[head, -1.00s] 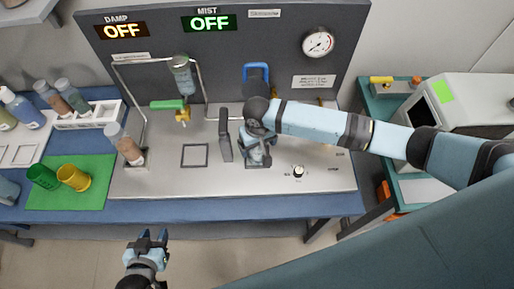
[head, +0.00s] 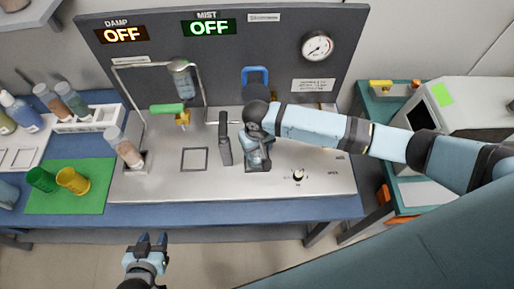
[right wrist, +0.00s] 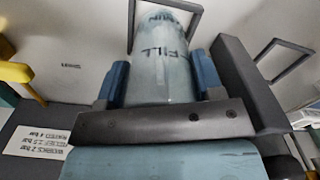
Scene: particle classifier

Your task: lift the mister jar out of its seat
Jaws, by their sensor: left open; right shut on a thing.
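The mister jar (right wrist: 160,62) is a translucent grey-blue cylinder with dark "FILL" lettering in the right wrist view. My right gripper (right wrist: 160,85) is shut on it, one blue finger on each side. The far end of the jar lies at a dark square frame (right wrist: 188,30), its seat; whether it is still inside cannot be told. In the head view my right gripper (head: 258,155) is over the seat at the middle of the bench and hides most of the jar. My left gripper (head: 152,239) is open and empty, in front of the bench edge.
A dark upright block (head: 225,145) stands just left of my right gripper. An empty square frame (head: 195,159) lies further left. A brown-filled bottle (head: 125,150) leans at the bench's left. A knob (head: 298,175) is to the right. A gauge panel (head: 280,50) rises behind.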

